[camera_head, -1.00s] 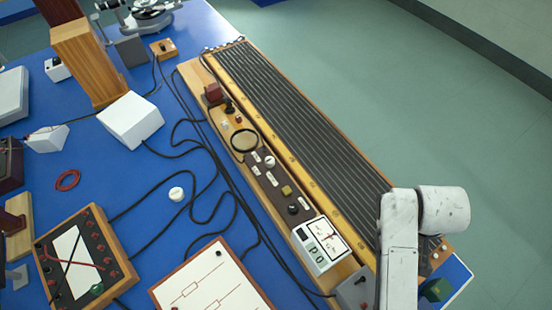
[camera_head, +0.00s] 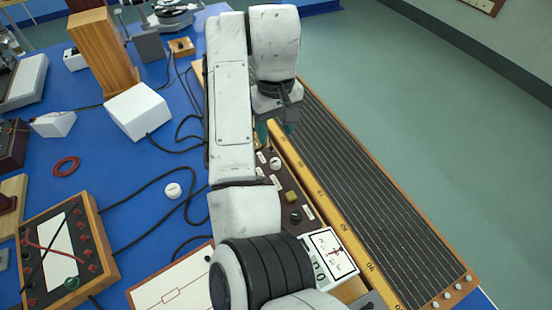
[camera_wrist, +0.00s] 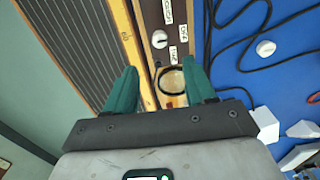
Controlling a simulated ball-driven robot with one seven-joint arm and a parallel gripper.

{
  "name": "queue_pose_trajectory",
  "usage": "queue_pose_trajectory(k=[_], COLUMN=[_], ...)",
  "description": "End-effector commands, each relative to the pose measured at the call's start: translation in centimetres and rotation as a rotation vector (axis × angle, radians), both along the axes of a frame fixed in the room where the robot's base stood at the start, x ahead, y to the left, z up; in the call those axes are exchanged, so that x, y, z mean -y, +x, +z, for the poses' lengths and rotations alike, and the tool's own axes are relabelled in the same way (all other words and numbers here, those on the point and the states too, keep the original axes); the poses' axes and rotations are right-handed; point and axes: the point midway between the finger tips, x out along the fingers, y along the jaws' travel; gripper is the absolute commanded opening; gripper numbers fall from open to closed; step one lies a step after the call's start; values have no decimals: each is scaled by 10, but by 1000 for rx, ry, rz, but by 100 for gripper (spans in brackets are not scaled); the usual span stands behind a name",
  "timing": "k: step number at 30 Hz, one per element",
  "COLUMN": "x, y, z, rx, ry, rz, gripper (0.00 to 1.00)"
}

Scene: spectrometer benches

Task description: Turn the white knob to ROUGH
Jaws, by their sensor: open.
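The white knob (camera_head: 275,163) sits on the dark control panel (camera_head: 286,177) of the long wooden bench instrument, with small white labels around it. In the wrist view the knob (camera_wrist: 159,39) lies ahead of the fingertips, near the panel's middle. My gripper (camera_head: 276,134) has teal fingers and is above the panel, apart from the knob. In the wrist view my gripper (camera_wrist: 161,68) is open with nothing between its fingers. My arm hides part of the panel in the head view.
A round magnifier (camera_wrist: 171,80) is between the fingers' view lines. A separate white round piece (camera_head: 173,190) lies on the blue table among black cables.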

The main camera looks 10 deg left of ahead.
Motion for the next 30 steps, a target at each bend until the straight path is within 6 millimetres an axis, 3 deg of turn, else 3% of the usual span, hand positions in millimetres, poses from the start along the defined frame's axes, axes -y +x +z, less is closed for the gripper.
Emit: queue_pose_trajectory(k=[18, 30], x=[1, 1], y=[0, 0], z=[-93, -105], rx=[-2, 1], ry=[0, 1], rz=[-1, -2], gripper=[55, 55])
